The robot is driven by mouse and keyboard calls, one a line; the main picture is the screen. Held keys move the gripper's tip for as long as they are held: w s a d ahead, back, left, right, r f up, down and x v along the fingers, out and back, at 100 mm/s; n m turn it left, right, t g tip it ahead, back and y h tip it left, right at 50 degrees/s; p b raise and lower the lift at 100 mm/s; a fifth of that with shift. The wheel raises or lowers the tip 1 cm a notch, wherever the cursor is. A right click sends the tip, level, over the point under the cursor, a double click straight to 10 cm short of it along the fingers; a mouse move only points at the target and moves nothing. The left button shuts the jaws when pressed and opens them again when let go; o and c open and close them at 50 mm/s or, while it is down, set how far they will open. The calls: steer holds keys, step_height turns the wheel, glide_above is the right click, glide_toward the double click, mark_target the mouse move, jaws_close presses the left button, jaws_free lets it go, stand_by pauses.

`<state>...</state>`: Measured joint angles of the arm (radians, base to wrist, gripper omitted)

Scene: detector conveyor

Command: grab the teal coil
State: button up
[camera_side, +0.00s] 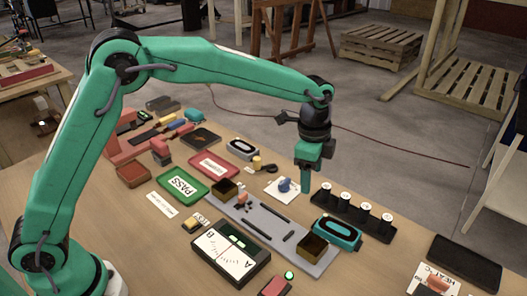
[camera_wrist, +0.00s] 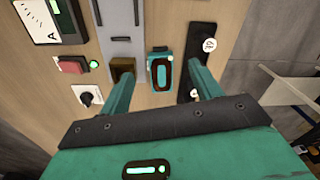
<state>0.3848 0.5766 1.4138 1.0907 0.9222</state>
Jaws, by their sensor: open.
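The teal coil (camera_side: 349,243) is a rounded oblong ring with a dark inner band. It lies flat on the table at the right of the grey track. In the wrist view the teal coil (camera_wrist: 154,72) shows between my two fingers, farther away than they are. My gripper (camera_side: 306,188) is open and empty, pointing down above the table behind the coil in the side view. Its two teal fingers also frame the middle of the wrist view, so my gripper (camera_wrist: 163,82) is not touching the coil.
A black rack (camera_side: 375,228) with several white-topped cylinders stands close behind the coil. A brown open box (camera_side: 313,246) stands beside it on the grey track (camera_side: 228,212). The A/B meter (camera_side: 222,262) and a black tray (camera_side: 465,262) lie farther out. A grey coil (camera_side: 242,147) lies at the back.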

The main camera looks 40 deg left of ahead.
steer(key=m, duration=0.2)
glide_above(321, 221)
steer(key=shift+g, duration=0.3)
steer(key=f, duration=0.5)
steer(key=shift+w+f, duration=0.25)
steer(key=shift+w, duration=0.05)
steer(key=shift+s+f, duration=0.2)
steer(key=shift+f, duration=3.7)
steer(key=c, duration=0.9)
